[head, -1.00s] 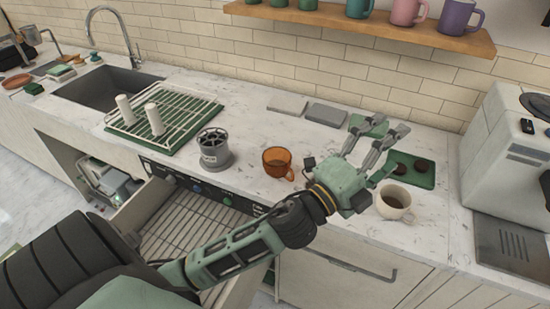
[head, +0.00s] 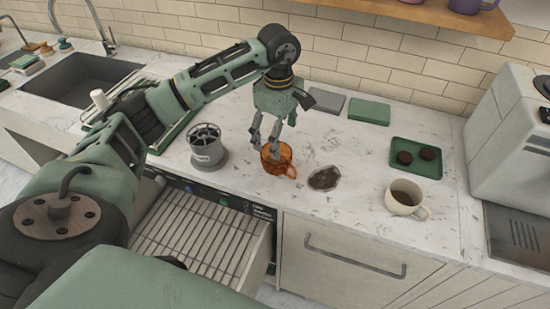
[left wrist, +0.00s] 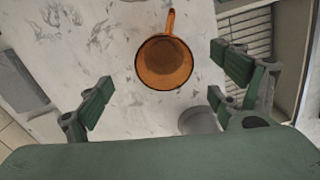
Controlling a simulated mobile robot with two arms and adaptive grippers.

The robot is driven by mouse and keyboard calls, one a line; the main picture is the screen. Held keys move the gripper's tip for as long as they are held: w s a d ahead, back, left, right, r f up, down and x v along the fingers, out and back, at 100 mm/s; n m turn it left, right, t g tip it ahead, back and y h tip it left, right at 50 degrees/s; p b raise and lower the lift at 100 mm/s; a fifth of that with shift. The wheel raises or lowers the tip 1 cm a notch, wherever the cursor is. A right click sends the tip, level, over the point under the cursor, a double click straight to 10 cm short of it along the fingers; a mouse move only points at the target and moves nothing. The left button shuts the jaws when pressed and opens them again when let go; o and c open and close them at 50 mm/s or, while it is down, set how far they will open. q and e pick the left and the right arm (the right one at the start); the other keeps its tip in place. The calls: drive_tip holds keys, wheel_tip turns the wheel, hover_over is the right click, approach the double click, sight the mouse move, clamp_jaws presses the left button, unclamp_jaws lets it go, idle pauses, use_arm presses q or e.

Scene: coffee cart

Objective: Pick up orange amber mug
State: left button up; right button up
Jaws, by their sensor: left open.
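The orange amber mug (head: 281,163) stands upright on the marble counter, behind the edge above the open drawer. Its handle points to the right in the head view. My left gripper (head: 265,145) reaches down from above, its fingers in front of part of the mug in that view. In the left wrist view the mug (left wrist: 164,62) appears ahead of and between the open, empty fingers of my left gripper (left wrist: 160,90), apart from them. Its inside looks empty. My right gripper is not in view.
A grey slotted canister (head: 207,150) stands left of the mug. A green tray (head: 427,160) holds two dark round things. An open drawer (head: 205,235) sits below.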

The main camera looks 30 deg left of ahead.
sight(281, 165)
use_arm(q)
drive_tip(key=f+p, duration=0.1)
drive_tip(key=f, duration=0.1)
drive_tip(key=f+p, duration=0.1)
drive_tip(key=f, duration=0.1)
drive_tip(key=f+p, duration=0.1)
drive_tip(key=f, duration=0.1)
drive_tip(key=shift+s+a+f+p, duration=0.15)
drive_tip(key=shift+a+f+p, duration=0.2)
drive_tip(key=shift+a+f, duration=0.05)
drive_tip(key=shift+f, duration=0.35)
drive_tip(key=shift+d, duration=0.1)
drive_tip(key=shift+c, duration=0.4)
drive_tip(key=c, duration=1.2)
drive_tip(key=shift+c, duration=0.2)
drive_tip(key=shift+r, duration=0.1)
